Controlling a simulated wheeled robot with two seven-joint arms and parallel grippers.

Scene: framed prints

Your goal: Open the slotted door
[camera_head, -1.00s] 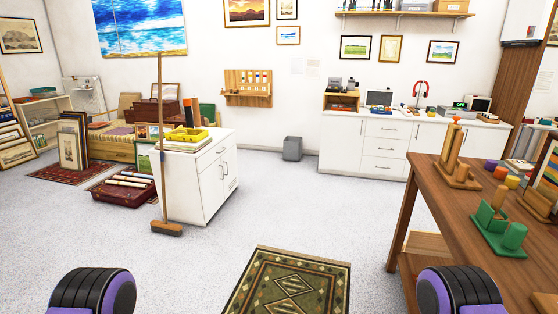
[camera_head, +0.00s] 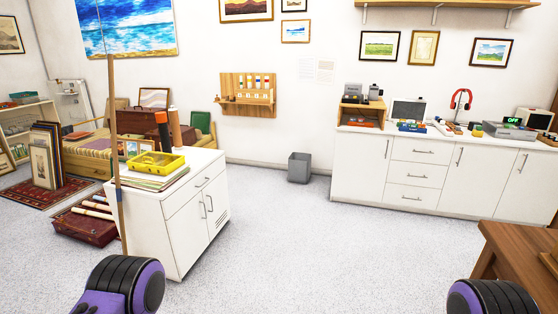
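A small white cabinet (camera_head: 150,222) stands at the left of the head view. Its front has a drawer (camera_head: 196,186) on top and two doors below, each with an upright bar handle. The right-hand door is the slotted door (camera_head: 218,200); dark slots show low on it. Both doors look shut. Only purple and black parts of my two arms show at the bottom edge, at left and right. My grippers are out of view, and nothing of mine touches the cabinet.
A broom (camera_head: 115,150) leans upright at the cabinet's left side. A yellow tray (camera_head: 157,164) sits on the cabinet top. A grey bin (camera_head: 299,168) stands by the back wall. A wooden table (camera_head: 515,250) is at the lower right. The floor before the cabinet doors is clear.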

